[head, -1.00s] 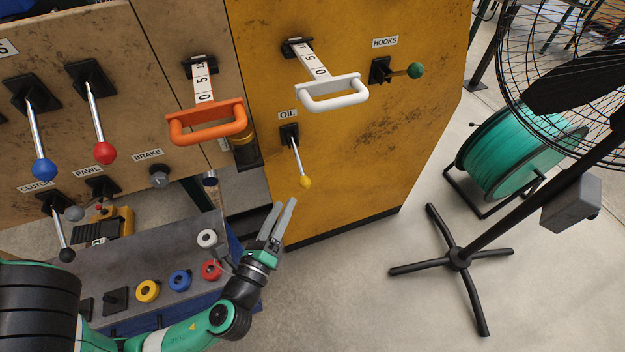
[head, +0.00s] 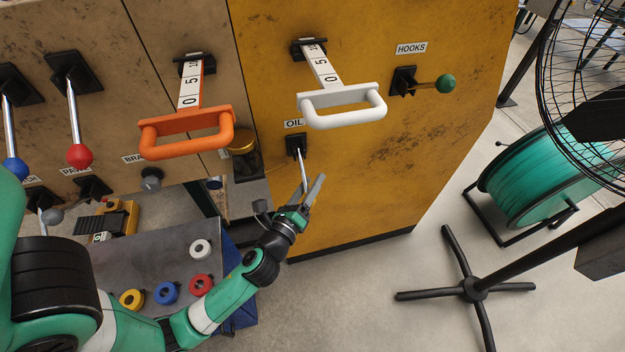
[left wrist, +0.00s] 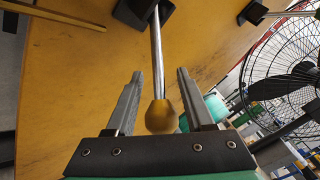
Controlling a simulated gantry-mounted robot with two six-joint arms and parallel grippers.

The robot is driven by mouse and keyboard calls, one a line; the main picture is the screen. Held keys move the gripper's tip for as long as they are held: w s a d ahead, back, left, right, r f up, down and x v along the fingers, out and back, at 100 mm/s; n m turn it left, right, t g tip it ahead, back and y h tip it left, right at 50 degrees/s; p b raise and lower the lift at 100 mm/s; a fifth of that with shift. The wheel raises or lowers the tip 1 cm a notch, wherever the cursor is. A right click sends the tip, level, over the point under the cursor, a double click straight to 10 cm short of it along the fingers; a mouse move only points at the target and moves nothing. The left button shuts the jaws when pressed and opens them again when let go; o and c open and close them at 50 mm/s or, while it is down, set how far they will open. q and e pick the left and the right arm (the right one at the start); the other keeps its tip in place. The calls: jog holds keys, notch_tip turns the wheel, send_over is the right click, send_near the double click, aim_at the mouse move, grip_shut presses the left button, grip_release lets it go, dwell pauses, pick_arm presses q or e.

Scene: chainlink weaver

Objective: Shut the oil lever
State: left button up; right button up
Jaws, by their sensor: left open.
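The oil lever (head: 301,168) hangs down from its black mount (head: 296,145) on the yellow panel, under the OIL label (head: 294,124). In the head view its yellow knob is hidden by my left gripper (head: 313,188). In the left wrist view the knob (left wrist: 161,117) and the lever's metal rod (left wrist: 157,55) lie between the two fingers of my left gripper (left wrist: 160,100). The fingers are open, with a gap on each side of the knob. My right gripper is not in view.
A white handle (head: 343,108) and an orange handle (head: 186,135) stick out above. The green-knobbed hooks lever (head: 445,84) is to the right. A bench (head: 140,262) with colored rings lies below left. A fan stand (head: 474,290) and green reel (head: 530,175) stand right.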

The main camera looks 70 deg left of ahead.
pick_arm(q)
jog(key=shift+w+a+r, duration=0.1)
jog(key=shift+w+a, duration=0.4)
grip_shut()
jog(key=shift+s+f, duration=0.1)
jog(key=shift+f, duration=0.2)
dwell(0.8)
